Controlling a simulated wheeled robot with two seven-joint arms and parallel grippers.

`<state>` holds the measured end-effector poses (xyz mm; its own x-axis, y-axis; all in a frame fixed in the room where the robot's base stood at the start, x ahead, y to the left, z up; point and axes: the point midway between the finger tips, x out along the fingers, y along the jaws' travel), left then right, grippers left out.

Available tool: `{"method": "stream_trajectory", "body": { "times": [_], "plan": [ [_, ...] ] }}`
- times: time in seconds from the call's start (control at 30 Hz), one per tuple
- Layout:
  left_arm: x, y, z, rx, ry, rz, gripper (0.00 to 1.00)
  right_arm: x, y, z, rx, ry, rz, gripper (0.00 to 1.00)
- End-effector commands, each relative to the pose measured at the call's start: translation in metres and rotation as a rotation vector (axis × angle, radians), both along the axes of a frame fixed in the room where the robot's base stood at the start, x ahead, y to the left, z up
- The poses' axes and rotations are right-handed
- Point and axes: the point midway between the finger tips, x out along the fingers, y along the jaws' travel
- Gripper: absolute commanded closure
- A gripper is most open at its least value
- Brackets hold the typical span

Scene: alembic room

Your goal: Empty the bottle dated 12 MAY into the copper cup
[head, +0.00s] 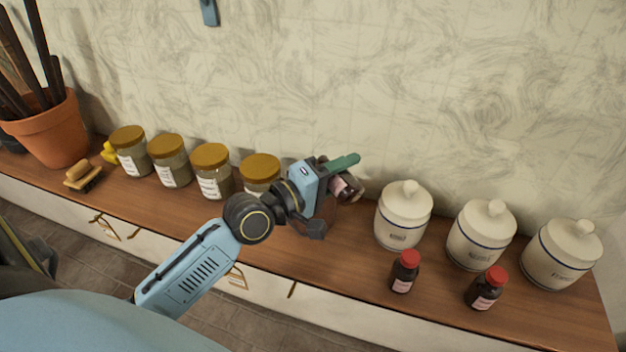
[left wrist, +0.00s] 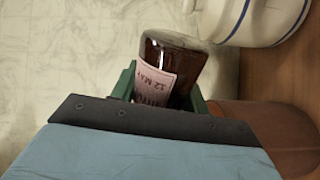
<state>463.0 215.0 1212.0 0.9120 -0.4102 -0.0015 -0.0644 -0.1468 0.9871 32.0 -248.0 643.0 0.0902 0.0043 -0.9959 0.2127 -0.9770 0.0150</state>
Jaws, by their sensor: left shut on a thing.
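My left gripper (head: 342,175) is shut on a small brown glass bottle (head: 352,189) and holds it tilted well over, above the counter. In the left wrist view the bottle (left wrist: 195,62) shows a pink label reading 12 MAY upside down, between the green fingers (left wrist: 160,90). Its rounded base end faces away from the gripper; its mouth is hidden. A copper-brown rounded thing, likely the copper cup (left wrist: 275,132), shows below right of the gripper in the left wrist view. In the head view my gripper mostly hides that spot. Whether any liquid flows cannot be seen. My right gripper is out of view.
Two brown bottles with red caps (head: 405,271) (head: 486,288) stand at the counter's front right. Several white lidded jars (head: 403,217) stand behind them. Several gold-lidded jars (head: 211,171), a brush (head: 82,176) and a terracotta pot (head: 55,135) are on the left.

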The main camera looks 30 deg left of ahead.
Motion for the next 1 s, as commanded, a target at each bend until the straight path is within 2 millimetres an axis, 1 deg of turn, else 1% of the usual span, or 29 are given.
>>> {"method": "stream_trajectory", "body": {
  "times": [0.53,1.0],
  "plan": [
    [-0.0003,-0.0004,0.0041,-0.059,0.024,0.001,0.82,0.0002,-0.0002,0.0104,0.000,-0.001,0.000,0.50],
    [-0.0003,-0.0002,0.0040,-0.070,0.028,0.001,0.82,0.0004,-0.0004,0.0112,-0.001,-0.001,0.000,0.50]
  ]
}}
